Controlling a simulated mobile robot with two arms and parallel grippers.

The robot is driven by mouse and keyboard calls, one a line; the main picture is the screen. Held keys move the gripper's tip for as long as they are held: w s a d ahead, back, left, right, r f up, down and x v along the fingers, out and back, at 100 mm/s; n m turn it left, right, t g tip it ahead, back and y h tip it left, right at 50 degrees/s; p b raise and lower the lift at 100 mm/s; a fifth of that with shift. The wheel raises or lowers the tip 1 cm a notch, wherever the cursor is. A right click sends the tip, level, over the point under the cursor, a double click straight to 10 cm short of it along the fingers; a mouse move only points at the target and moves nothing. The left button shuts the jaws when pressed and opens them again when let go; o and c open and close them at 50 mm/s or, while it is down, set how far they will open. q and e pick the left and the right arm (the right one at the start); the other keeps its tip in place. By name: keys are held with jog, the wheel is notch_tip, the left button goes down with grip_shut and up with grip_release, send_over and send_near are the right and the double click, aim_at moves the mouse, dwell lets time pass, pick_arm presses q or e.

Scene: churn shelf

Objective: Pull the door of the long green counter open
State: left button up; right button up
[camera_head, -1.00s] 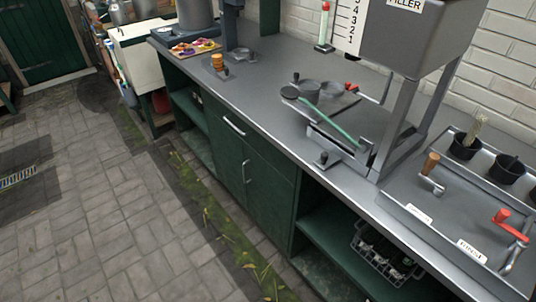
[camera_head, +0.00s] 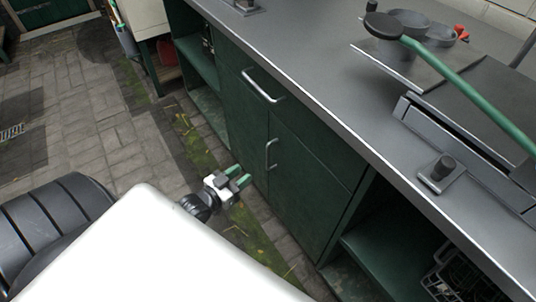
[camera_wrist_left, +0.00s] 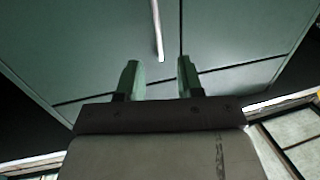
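The long green counter (camera_head: 366,148) has a grey top and dark green fronts. Its green door (camera_head: 299,183) is shut and carries a slim upright metal bar handle (camera_head: 269,154). My left gripper (camera_head: 238,175) is open and empty, with green fingers pointing at the counter front, below and left of the handle. In the left wrist view, the handle (camera_wrist_left: 157,30) lies ahead, above the gap between the two spread fingers and beside a dark panel seam. The fingers appear apart from the handle. My right gripper is not in view.
A drawer with a wider bar handle (camera_head: 262,88) sits above the door. An open shelf (camera_head: 376,255) with a wire basket (camera_head: 461,277) is to the right. Paved floor (camera_head: 105,132) at left is clear.

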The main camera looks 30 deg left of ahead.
aim_at(267, 153)
pick_arm(q)
jog(key=w, duration=0.3)
jog(key=w+d+r+b, duration=0.1)
jog(key=w, duration=0.2)
jog(key=w+d+b, duration=0.1)
jog(key=w, duration=0.3)
jog(key=shift+d+r, duration=0.1)
jog(key=shift+r, duration=0.05)
jog(key=shift+w+d, duration=0.1)
jog(key=shift+w, duration=0.35)
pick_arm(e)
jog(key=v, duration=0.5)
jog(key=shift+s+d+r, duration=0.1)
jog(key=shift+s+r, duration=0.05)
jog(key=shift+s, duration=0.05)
pick_arm(q)
grip_shut()
